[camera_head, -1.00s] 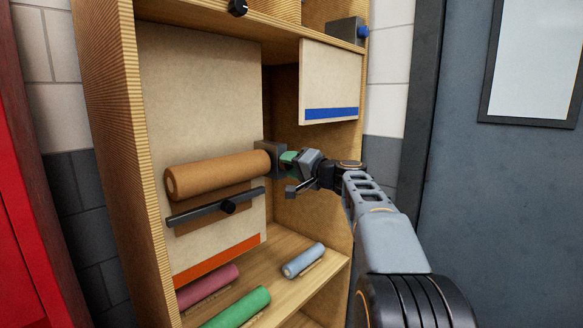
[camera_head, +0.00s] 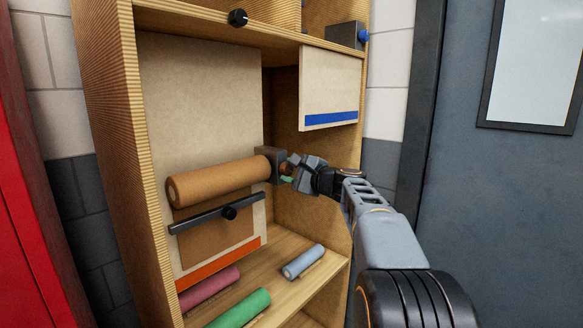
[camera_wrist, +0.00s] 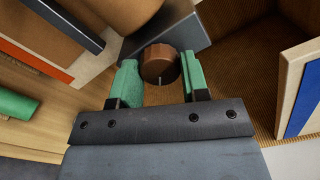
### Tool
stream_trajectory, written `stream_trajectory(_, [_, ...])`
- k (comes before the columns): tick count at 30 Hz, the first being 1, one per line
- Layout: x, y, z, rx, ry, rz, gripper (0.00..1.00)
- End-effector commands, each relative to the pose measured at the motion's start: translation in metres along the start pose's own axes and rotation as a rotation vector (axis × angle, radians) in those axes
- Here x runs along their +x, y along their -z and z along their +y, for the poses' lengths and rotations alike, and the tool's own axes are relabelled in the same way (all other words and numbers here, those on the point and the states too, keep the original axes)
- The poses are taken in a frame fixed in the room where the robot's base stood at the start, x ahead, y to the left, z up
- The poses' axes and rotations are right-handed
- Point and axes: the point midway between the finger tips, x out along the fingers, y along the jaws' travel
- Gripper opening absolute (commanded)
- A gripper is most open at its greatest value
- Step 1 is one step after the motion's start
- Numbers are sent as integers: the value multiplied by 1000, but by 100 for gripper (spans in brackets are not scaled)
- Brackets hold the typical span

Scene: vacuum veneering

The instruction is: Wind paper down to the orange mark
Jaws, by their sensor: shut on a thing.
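A brown paper roll (camera_head: 218,182) is mounted in the cabinet with a grey block (camera_head: 273,163) at its right end. A sheet of brown paper (camera_head: 215,240) hangs from it behind a dark bar with a black knob (camera_head: 229,213). The sheet's lower edge is just above the orange mark (camera_head: 220,264); a narrow beige strip appears to lie between them. My gripper (camera_wrist: 160,70) is shut on a round brown knob (camera_wrist: 160,62) at the grey block, with green fingers on both sides. The knob carries a small pale line.
Pink (camera_head: 208,288), green (camera_head: 240,308) and blue (camera_head: 303,262) rolls lie on the shelf below. A panel with a blue stripe (camera_head: 331,119) hangs at upper right, near my wrist. A grey door (camera_head: 520,200) is at right.

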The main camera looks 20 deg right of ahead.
Motion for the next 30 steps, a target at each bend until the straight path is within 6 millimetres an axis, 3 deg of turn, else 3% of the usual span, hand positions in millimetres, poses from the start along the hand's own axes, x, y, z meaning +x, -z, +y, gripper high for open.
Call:
stream_trajectory(15, [0, 0, -2, 369, 1, 1, 18])
stream_trajectory(30, [0, 1, 0, 470, 1, 1, 18])
